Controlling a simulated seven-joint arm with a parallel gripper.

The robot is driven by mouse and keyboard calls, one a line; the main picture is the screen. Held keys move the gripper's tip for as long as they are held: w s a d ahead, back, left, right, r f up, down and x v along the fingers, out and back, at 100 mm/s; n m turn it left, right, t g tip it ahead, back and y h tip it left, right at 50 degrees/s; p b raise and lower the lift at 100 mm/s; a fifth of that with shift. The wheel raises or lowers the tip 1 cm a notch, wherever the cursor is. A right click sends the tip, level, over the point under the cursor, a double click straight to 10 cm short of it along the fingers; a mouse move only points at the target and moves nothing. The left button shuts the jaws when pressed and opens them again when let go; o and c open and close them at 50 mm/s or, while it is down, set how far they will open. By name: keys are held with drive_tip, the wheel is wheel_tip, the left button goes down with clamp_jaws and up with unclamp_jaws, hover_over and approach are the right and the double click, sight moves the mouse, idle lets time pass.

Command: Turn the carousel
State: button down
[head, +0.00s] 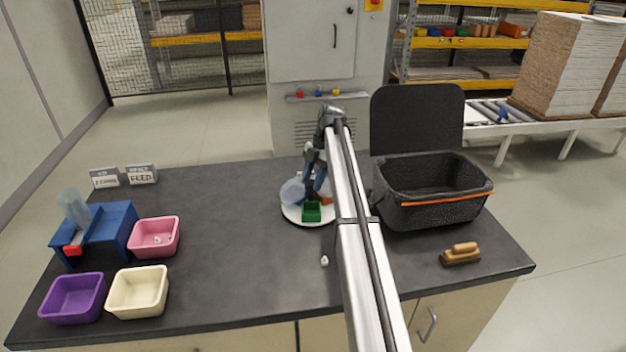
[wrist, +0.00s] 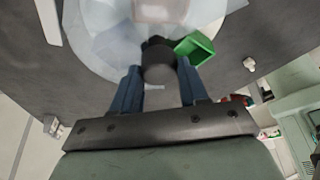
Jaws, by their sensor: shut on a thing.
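The carousel (head: 293,215) is a white round turntable on the dark worktop, just right of its middle. It carries a small green bin (head: 312,212) at its front, a clear bluish container (head: 292,190) at its left and something orange at its right. My gripper (head: 318,183) is over the carousel, partly hidden by my arm in the head view. In the wrist view its blue fingers (wrist: 158,80) are shut on a dark round knob (wrist: 158,60) at the carousel. The green bin (wrist: 195,48) is right beside the knob there. My arm hides the carousel's right side in the head view.
A black open-lidded crate (head: 430,212) with an orange strip stands at the right, near a brown brush (head: 461,254). Pink (head: 154,238), cream (head: 138,293) and purple (head: 73,298) bins and a blue stand (head: 108,226) are at the left. A small white piece (head: 324,260) lies in front of the carousel.

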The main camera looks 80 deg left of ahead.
drive_tip(key=shift+n, duration=0.8)
drive_tip(key=shift+h, duration=0.3)
drive_tip(key=c, duration=0.6)
unclamp_jaws()
